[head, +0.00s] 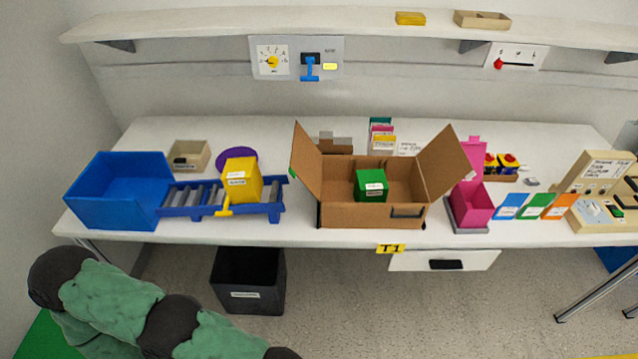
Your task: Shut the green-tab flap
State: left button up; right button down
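An open cardboard box (345,214) stands on the table near its front edge, right of the middle. Its left flap (307,160) stands up and leans outward, with a small green tab (292,172) near its lower left edge. The right flap (450,163) also stands open, leaning outward to the right. A green block with a white label (370,186) sits inside the box. My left arm crosses the lower left corner, well below the table edge; its gripper is out of the picture. My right gripper is not in view.
Left of the box are a roller rack (208,199) with a yellow block (241,182) and a blue bin (118,195). A pink bin (471,207) stands close on the right. A shelf (330,25) runs above. A dark bin (247,282) is on the floor.

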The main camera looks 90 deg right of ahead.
aim_at(306, 158)
jog(key=z, duration=3.05)
